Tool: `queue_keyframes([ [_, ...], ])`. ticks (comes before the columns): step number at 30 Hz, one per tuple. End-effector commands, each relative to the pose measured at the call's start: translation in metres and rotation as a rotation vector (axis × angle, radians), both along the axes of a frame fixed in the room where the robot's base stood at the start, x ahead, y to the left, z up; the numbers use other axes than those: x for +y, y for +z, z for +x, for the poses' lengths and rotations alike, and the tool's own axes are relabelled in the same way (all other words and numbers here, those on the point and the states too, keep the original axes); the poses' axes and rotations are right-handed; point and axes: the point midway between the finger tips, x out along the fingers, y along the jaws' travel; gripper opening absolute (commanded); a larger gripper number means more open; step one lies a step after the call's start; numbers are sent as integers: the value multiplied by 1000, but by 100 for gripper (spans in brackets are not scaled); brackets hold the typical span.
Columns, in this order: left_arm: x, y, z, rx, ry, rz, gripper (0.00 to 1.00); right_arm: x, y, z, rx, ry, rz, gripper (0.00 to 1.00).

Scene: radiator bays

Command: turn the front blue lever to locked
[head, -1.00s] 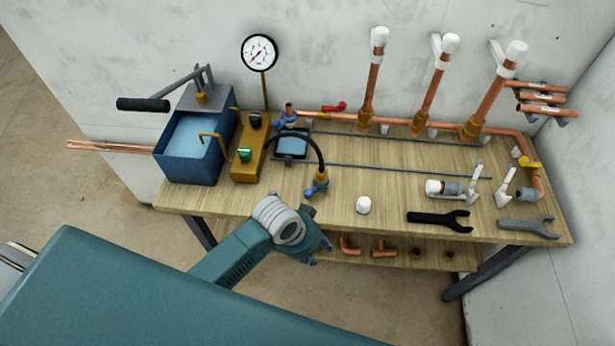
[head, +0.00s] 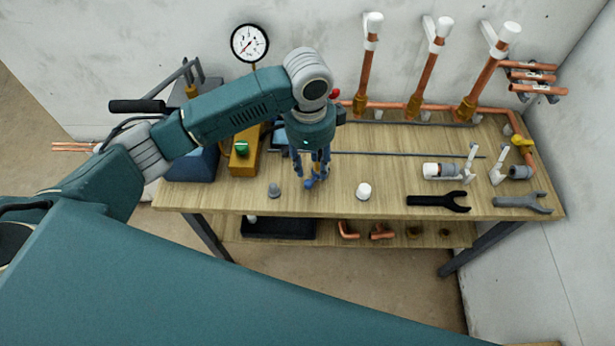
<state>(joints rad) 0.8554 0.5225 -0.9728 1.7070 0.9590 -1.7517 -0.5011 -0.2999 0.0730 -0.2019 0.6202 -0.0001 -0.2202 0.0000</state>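The front blue lever (head: 309,184) is on the workbench near its front edge, left of a white cap. Only its lower part shows clearly beneath my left gripper. My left gripper (head: 312,174) points down over it, with its fingers apart on either side of the blue part. I cannot tell whether the fingers touch it. The brass fitting and hose end above the lever are hidden by the gripper. The rear blue lever is hidden behind my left arm. My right gripper is not in view.
On the workbench (head: 400,175) stand a white cap (head: 363,191) and a small grey cone (head: 274,190). A black wrench (head: 438,201) and grey wrench (head: 522,203) lie at right. A yellow block (head: 243,162) with a green knob is at left. Copper risers (head: 425,75) stand behind.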

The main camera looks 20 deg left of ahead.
Motion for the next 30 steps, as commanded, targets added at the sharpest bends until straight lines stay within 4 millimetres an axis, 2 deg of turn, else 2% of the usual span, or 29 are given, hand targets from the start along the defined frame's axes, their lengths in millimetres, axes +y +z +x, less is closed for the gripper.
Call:
queue_keyframes([
  [3,12,11,6,10,-20,31,37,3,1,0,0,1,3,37],
  [7,14,6,6,17,-24,37,37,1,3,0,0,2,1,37],
  [11,14,-13,6,17,-24,37,37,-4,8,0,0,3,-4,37],
  [21,14,-74,8,16,-23,36,37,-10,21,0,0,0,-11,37],
  [25,13,-88,10,11,-24,35,37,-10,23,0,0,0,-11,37],
  [30,13,-95,10,11,-24,35,37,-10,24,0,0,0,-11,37],
])
